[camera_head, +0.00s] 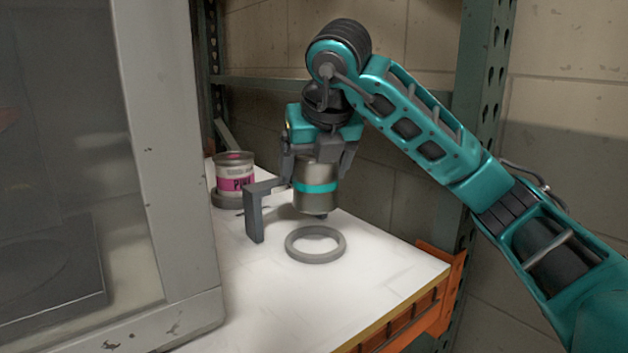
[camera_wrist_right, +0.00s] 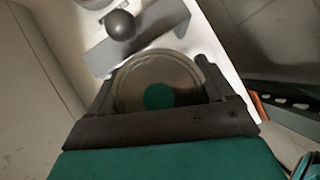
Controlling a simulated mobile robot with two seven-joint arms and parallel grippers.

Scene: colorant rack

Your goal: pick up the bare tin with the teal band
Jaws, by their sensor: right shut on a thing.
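The bare metal tin with the teal band (camera_head: 315,201) is upright in my right gripper (camera_head: 319,164) in the head view. The gripper comes from above and is shut on the tin's upper part, a finger on either side. The tin appears to hang above the white shelf top, just behind an empty grey ring (camera_head: 291,246). In the right wrist view, the tin's round lid with a teal dot (camera_wrist_right: 158,96) lies between the fingers of my right gripper (camera_wrist_right: 160,92). My left gripper is not in view.
A grey angled bracket (camera_head: 254,215) stands close left of the tin. A tin with a pink label (camera_head: 236,180) stands farther back left. A large grey cabinet with a clear panel (camera_head: 165,150) fills the left. The shelf's front right (camera_head: 375,270) is clear, beside an orange beam (camera_head: 437,305).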

